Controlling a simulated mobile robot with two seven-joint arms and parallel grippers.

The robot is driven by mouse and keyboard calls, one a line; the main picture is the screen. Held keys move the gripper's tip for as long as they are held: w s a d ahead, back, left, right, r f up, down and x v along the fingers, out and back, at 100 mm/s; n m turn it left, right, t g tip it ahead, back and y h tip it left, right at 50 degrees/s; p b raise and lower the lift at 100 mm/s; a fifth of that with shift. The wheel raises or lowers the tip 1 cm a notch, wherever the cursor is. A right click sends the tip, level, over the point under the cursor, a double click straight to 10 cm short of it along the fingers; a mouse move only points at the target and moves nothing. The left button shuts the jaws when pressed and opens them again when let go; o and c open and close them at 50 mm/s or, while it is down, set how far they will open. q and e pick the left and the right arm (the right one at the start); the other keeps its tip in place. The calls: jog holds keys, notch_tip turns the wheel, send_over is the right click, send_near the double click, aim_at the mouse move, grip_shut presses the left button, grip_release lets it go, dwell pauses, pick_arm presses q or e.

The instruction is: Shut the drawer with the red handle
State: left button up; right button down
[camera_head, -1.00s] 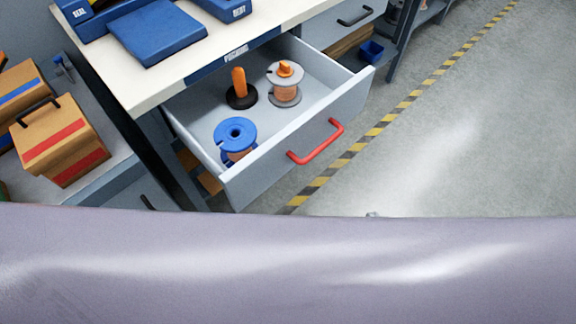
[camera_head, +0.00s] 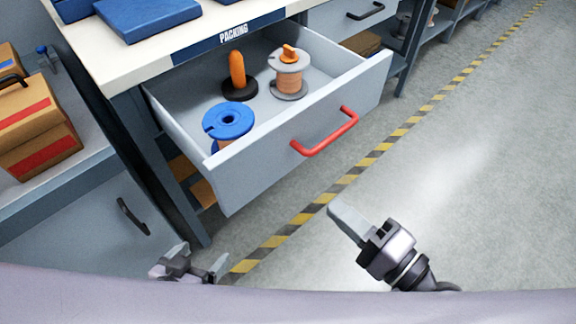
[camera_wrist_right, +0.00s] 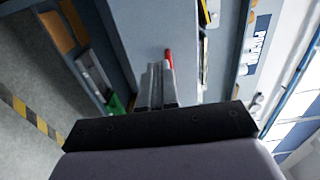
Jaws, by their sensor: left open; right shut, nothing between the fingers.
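The drawer (camera_head: 258,172) is pulled out from under the packing bench. Its red handle (camera_head: 329,136) is on the front panel; part of the handle also shows in the right wrist view (camera_wrist_right: 168,57), just beyond the fingertips. Inside the drawer are a blue spool (camera_head: 228,121), an orange-handled tool with a black base (camera_head: 238,72) and a copper-wound spool with an orange top (camera_head: 288,74). My right gripper (camera_head: 345,218) is shut and empty, below the handle in the picture and apart from it. My left gripper (camera_head: 202,256) is open and empty at the lower left, apart from the drawer.
The bench top (camera_head: 110,62) carries blue items (camera_head: 148,16). A tan box with a red stripe (camera_head: 34,126) stands on a grey cabinet at the left, near a bench leg. A yellow-black floor line (camera_head: 345,180) runs past the drawer. The floor to the right is clear.

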jog(key=p, duration=0.3)
send_near(276, 156)
jog(key=x, duration=0.5)
jog(key=shift+w+a, duration=0.15)
pick_arm(q)
jog(key=shift+d+r, duration=0.1)
jog(key=shift+r, duration=1.55)
pick_arm(e)
jog(key=shift+w+a+f, duration=0.1)
jog(key=shift+w+a, duration=0.4)
pick_arm(q)
jog(key=shift+f, duration=0.1)
pick_arm(e)
jog(key=shift+w, duration=0.1)
